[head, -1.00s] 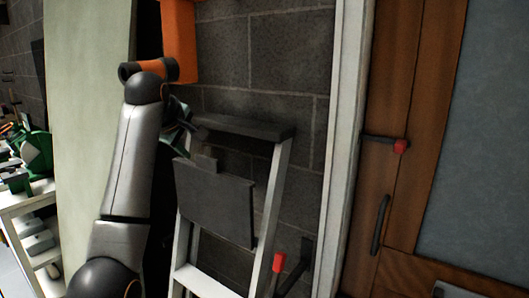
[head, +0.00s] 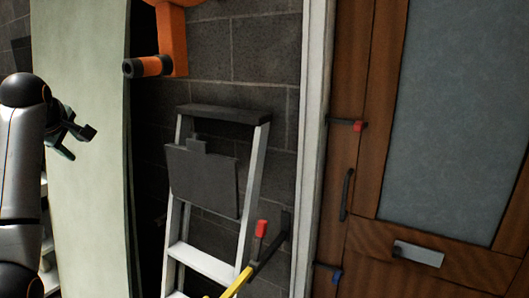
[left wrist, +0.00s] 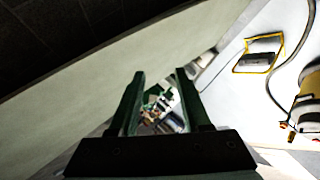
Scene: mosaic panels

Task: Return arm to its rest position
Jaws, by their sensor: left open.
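My left arm stands at the left edge of the head view. Its gripper (head: 76,134) is open and empty, in front of a pale upright panel (head: 85,200). In the left wrist view, the two dark fingers of the left gripper (left wrist: 160,95) are spread apart with nothing held between them. Beyond the fingers are a pale surface and some small cluttered items, too small to make out. My right gripper shows in neither view.
A stepladder (head: 205,265) leans by the dark block wall (head: 265,45). An orange fixture (head: 172,45) hangs above it. A wooden door (head: 385,120) with a grey pane is at right. A red-tipped bracket (head: 262,230) and a yellow bar (head: 240,283) are low by the ladder.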

